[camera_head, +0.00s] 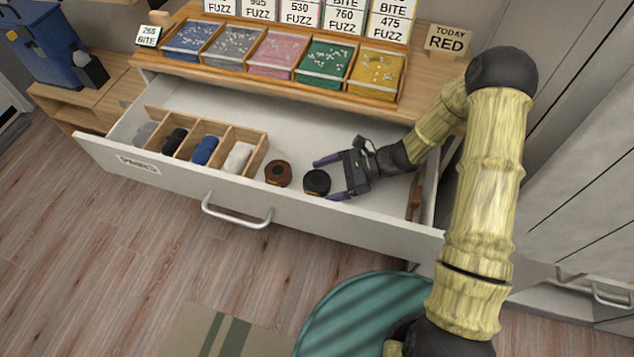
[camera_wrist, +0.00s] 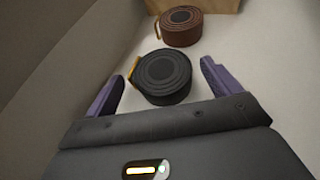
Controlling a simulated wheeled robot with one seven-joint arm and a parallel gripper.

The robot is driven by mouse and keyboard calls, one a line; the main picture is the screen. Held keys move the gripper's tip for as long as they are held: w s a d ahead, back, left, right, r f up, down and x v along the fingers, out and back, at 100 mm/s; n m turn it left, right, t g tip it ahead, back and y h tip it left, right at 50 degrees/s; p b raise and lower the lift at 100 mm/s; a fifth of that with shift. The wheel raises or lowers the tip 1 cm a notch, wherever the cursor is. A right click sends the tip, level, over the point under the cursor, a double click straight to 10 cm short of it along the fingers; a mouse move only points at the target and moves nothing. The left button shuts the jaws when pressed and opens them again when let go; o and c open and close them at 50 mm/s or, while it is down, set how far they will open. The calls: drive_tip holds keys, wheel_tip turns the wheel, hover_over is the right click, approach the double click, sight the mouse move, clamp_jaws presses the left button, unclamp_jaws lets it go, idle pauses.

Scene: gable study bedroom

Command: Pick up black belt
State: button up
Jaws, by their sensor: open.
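The black belt (camera_head: 317,182) is a rolled coil lying on the floor of the open white drawer (camera_head: 284,121). In the wrist view the black belt (camera_wrist: 162,76) lies just ahead of and between my two purple fingers, with a gold buckle at its left side. My gripper (camera_head: 328,178) is open and empty, reaching into the drawer from the right. In the wrist view my gripper (camera_wrist: 160,88) has a finger on each side of the belt's near part. I cannot tell whether either finger touches it.
A brown rolled belt (camera_head: 278,173) lies just left of the black one, and also shows in the wrist view (camera_wrist: 181,26). A wooden divider (camera_head: 262,150) holds rolled socks at the drawer's left. The drawer's front wall (camera_head: 290,207) is close. A wooden tray of coloured bins (camera_head: 398,98) stands above.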

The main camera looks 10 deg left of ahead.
sight(318, 180)
drive_tip(key=x, duration=0.4)
drive_tip(key=shift+w+a, duration=0.1)
drive_tip(key=shift+a, duration=0.05)
drive_tip(key=shift+r, duration=0.1)
drive_tip(key=c, duration=1.1)
drive_tip(key=shift+r, duration=0.15)
drive_tip(key=shift+c, duration=0.3)
wheel_tip(318, 180, up, 28)
drive_tip(key=p, duration=0.4)
